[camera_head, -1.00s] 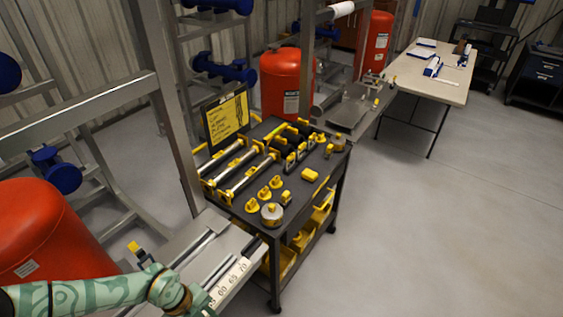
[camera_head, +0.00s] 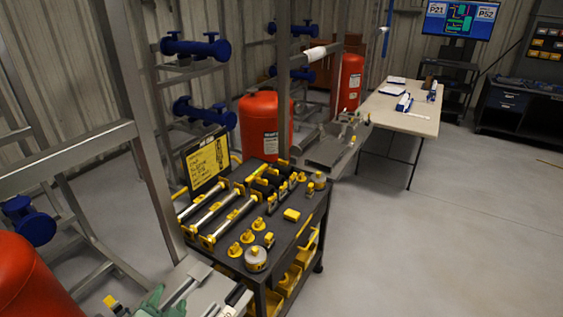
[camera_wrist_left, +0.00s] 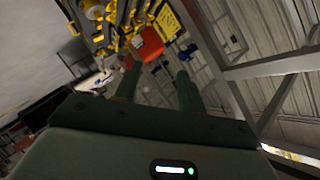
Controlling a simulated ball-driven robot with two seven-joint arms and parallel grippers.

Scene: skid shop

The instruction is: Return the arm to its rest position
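My left gripper shows in the left wrist view, with its two dark green fingers (camera_wrist_left: 159,72) apart and nothing between them, so it is open and empty. In the head view only a small green part of my left arm shows at the bottom edge, by the grey metal bench with rails (camera_head: 205,290). The fingertips are hidden there. My right gripper is in neither view.
A black tool cart (camera_head: 285,222) with yellow-handled tools and a yellow sign (camera_head: 207,162) stands in the middle. A steel frame (camera_head: 150,130) rises on the left, near red tanks (camera_head: 266,125). A white table (camera_head: 400,115) stands behind right. The right floor is clear.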

